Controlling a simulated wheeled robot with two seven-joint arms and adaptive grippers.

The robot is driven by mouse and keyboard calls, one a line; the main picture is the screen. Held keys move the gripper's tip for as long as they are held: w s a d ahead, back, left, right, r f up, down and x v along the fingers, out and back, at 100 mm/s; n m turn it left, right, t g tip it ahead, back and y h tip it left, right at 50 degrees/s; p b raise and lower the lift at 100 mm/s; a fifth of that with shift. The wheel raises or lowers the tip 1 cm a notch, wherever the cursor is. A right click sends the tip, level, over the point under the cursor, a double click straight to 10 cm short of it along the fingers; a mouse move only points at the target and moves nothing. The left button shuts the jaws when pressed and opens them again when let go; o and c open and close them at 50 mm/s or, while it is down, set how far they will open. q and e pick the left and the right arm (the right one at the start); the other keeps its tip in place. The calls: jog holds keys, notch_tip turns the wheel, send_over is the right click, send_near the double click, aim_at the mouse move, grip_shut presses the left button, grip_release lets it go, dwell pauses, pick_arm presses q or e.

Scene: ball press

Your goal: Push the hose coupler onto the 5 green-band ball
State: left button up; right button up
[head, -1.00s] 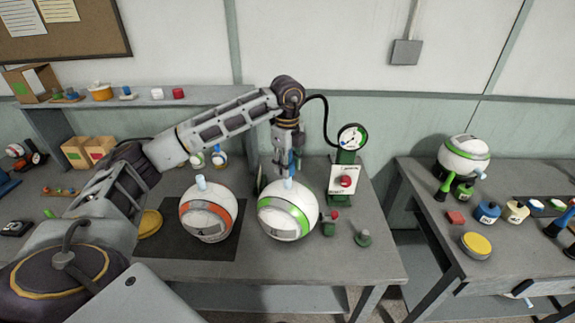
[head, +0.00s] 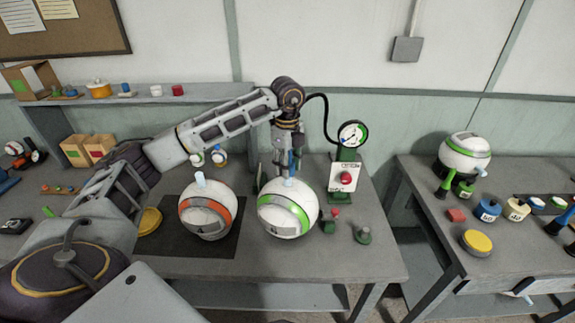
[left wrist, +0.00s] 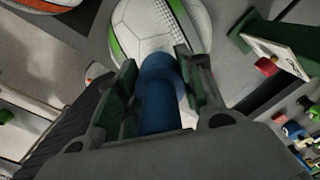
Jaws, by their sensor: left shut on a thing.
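The white ball with the green band (head: 285,222) sits on the table, its light blue stem (head: 289,182) pointing up. It also shows at the top of the left wrist view (left wrist: 143,22). My left gripper (head: 287,170) is above this ball, pointing down. It is shut on the blue hose coupler (left wrist: 158,100), which lies between its green-lined fingers and points toward the ball. Whether the coupler touches the stem is hard to tell, as the fingers and coupler cover that spot. My right gripper is not in view.
A white ball with an orange band (head: 205,222) stands close on the left, on a dark mat (head: 180,240). A green gauge stand (head: 345,165) with a black hose is at the right. A second table (head: 430,215) is farther right.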

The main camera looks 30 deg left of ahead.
pick_arm(q)
jog(key=shift+f+b, duration=0.85)
jog(key=shift+f, duration=0.6)
dwell(0.5)
jog(key=o, duration=1.1)
jog(key=shift+r, duration=5.95)
